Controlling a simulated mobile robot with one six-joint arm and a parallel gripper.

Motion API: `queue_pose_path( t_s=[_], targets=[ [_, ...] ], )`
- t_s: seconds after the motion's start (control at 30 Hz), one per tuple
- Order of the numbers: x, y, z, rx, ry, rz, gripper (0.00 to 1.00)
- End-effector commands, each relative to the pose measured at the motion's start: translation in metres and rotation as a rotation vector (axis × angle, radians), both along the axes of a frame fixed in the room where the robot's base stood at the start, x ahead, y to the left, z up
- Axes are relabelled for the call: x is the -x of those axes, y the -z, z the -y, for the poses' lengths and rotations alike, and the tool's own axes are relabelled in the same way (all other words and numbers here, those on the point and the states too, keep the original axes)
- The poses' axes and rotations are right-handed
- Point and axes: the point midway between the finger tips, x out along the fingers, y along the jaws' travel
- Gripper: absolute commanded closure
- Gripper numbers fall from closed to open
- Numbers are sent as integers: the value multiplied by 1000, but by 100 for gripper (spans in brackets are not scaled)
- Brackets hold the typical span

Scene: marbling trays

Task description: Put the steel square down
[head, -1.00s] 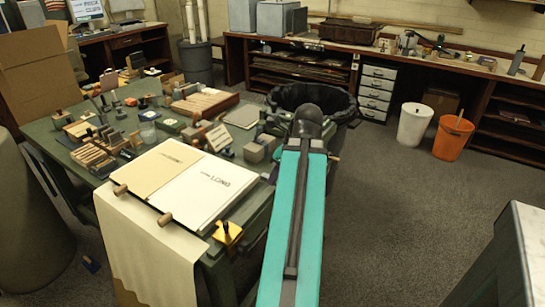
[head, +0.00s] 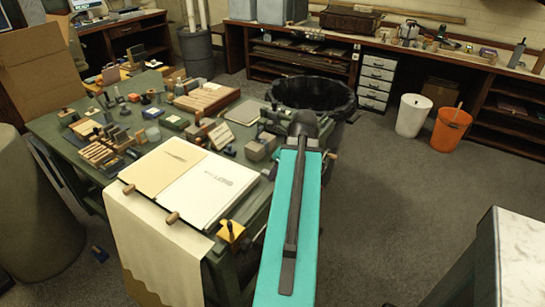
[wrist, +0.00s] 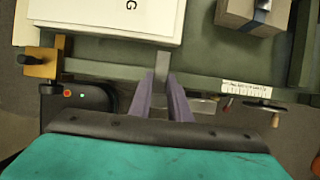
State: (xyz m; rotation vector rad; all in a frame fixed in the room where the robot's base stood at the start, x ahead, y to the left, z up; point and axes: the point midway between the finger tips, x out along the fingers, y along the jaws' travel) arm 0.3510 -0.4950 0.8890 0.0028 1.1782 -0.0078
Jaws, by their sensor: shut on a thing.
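My gripper (wrist: 163,97) is shut on a narrow grey metal strip, the steel square (wrist: 162,66), in the wrist view. The strip sticks out past the purple fingertips, over the green table's edge (wrist: 112,48). A second grey piece (wrist: 204,105) shows just right of the fingers; I cannot tell whether it belongs to the square. The fingers hide part of the square. I cannot tell whether it touches the table. In the head view my teal arm hides the square and most of the gripper.
A white paper stack (head: 212,190) lies left of the gripper on the table, with a yellow block (head: 230,231) at its near corner. A grey box (wrist: 252,12) stands to the right in the wrist view. A black bin (head: 312,93) is behind the table. Table clutter lies farther left.

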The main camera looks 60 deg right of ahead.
Motion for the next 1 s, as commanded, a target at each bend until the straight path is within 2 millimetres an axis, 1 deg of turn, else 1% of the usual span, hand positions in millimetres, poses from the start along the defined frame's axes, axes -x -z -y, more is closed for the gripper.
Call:
queue_pose_path(
  t_s=[0.03, 0.17, 0.3, 1.0],
  targets=[
    [-2, -4, 3, -1, 0, 0, 100],
    [-6, -3, 8, -1, 1, 0, 100],
    [-16, 1, 23, 1, 0, 0, 100],
    [-59, 8, 84, 1, 1, 0, 100]
  ],
)
